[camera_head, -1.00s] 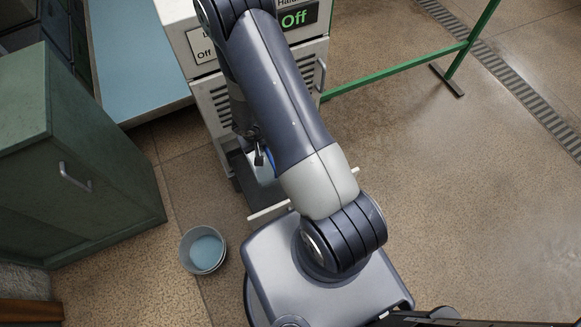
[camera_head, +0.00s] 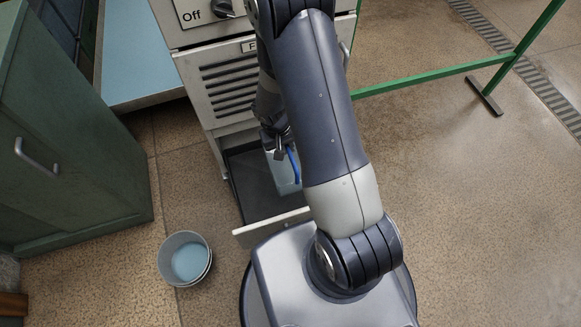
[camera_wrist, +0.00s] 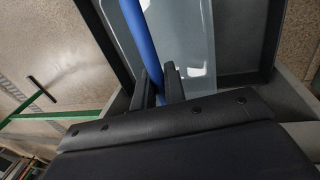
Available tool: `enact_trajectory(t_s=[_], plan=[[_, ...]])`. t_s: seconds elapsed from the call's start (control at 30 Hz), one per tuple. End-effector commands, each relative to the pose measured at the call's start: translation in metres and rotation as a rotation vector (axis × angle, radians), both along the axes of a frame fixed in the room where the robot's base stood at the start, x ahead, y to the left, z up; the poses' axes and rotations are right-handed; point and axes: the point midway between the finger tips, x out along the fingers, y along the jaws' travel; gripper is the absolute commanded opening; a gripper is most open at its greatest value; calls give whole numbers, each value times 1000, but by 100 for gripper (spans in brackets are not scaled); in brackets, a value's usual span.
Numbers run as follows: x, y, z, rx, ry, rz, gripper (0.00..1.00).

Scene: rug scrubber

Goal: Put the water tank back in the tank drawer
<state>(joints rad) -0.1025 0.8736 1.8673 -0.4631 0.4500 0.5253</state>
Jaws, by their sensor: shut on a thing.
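The water tank (camera_head: 284,178) is a pale, translucent box with a blue handle (camera_head: 293,163). The tank drawer (camera_head: 250,190) is pulled out at the bottom of the grey machine, with a dark inside and a light front. My gripper (camera_head: 276,146) points down over the drawer and is shut on the tank's handle. In the wrist view the fingers (camera_wrist: 160,88) close around the blue bar, and the tank (camera_wrist: 195,35) lies between the dark drawer walls (camera_wrist: 248,40). I cannot tell whether the tank touches the drawer floor. My arm hides the tank's right side in the head view.
A bucket (camera_head: 168,268) with blue inside stands on the floor left of the drawer. A green cabinet (camera_head: 75,140) is at the left and a blue-topped bench (camera_head: 135,55) behind it. A green rail (camera_head: 440,76) runs right of the machine. Floor at right is clear.

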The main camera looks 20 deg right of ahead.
Motion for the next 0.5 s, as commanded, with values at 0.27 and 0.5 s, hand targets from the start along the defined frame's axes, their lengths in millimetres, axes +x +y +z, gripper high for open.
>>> enact_trajectory(t_s=[0.27,0.5], plan=[[0,0,-44,-1,1,0,0],[0,0,-71,0,2,1,0]])
